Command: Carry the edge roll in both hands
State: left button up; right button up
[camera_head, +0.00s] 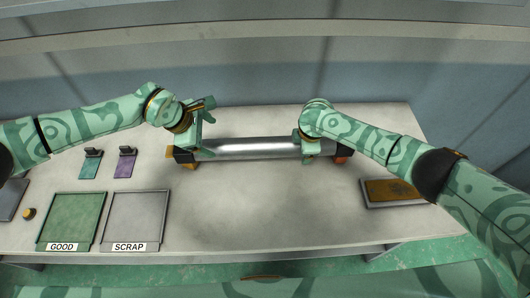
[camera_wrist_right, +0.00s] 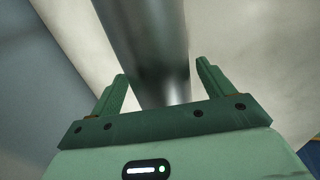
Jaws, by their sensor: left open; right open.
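The edge roll (camera_head: 255,148) is a shiny metal cylinder lying left to right across the table, its ends by dark blocks with orange parts. My left gripper (camera_head: 207,113) is open above the roll's left end. My right gripper (camera_head: 309,158) is at the roll's right end, partly hidden by its own wrist in the head view. In the right wrist view the right gripper (camera_wrist_right: 162,82) is open, its two fingers apart with the roll (camera_wrist_right: 150,40) running between them. I cannot tell whether the fingers touch it.
A green tray marked GOOD (camera_head: 40,243) and a grey tray marked SCRAP (camera_head: 106,243) lie at the front left. A teal tag (camera_head: 91,168) and a purple tag (camera_head: 125,167) lie behind them. A brown-topped pad (camera_head: 372,205) lies at right. The table's front middle (camera_head: 260,220) is clear.

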jog(key=v, duration=1.1)
